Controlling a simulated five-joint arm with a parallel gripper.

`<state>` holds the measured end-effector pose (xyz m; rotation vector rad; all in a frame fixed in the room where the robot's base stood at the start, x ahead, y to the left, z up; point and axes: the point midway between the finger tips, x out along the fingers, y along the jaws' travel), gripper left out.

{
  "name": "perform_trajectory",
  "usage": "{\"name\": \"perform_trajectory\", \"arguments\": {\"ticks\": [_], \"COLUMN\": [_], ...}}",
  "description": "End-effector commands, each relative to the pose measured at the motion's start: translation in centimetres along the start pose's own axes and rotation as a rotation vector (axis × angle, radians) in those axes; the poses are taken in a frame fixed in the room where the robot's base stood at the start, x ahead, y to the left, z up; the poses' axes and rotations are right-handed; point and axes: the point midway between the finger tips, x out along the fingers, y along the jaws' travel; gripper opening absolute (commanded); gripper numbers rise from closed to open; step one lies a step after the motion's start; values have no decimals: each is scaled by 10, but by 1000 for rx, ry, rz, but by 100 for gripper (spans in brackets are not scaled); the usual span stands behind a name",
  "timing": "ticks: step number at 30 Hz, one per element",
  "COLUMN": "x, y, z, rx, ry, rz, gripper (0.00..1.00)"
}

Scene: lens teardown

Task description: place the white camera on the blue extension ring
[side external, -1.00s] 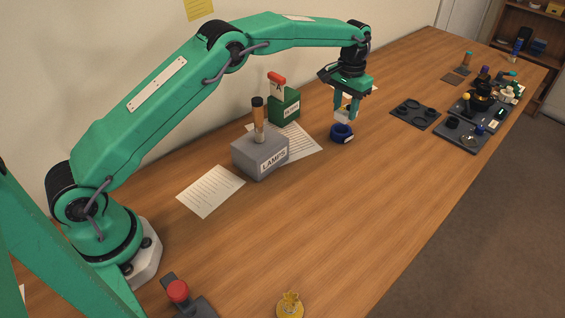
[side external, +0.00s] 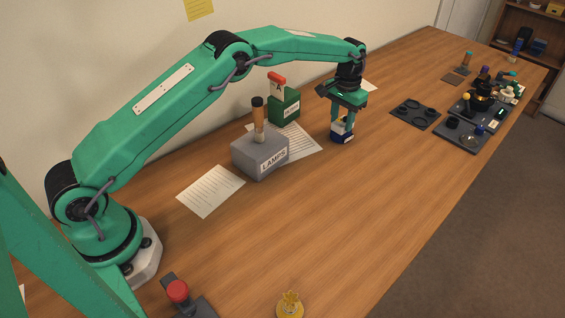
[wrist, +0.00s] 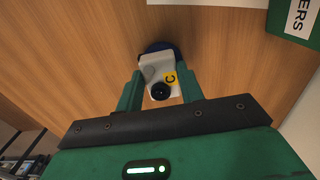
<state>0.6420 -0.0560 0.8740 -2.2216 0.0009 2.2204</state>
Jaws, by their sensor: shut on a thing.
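The white camera (wrist: 152,66) is a pale block with a yellow C label and a dark round lens. It sits between the fingers of my gripper (wrist: 161,80), which is shut on it. In the side view my gripper (side external: 342,125) is low over the table, and the fingers hide much of the camera. The blue extension ring (side external: 342,138) stands on the wood directly below the camera. In the wrist view only its dark blue rim (wrist: 158,46) shows behind the camera. The camera is at or just over the ring's top; I cannot tell whether they touch.
A grey LAMPS box (side external: 260,155) and a green box (side external: 284,106) stand to the left, with paper sheets around them. A dark tray (side external: 416,115) lies to the right.

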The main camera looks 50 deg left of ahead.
Motion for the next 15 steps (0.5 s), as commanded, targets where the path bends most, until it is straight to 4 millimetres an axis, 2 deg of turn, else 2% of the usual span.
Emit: {"name": "perform_trajectory", "arguments": {"ticks": [8,9,12,15], "x": [3,3,3,3], "y": [0,0,0,0], "z": [0,0,0,0], "rx": [0,0,0,0], "ry": [-1,-1,-1,-1], "rz": [0,0,0,0], "gripper": [14,41,59,59]}}
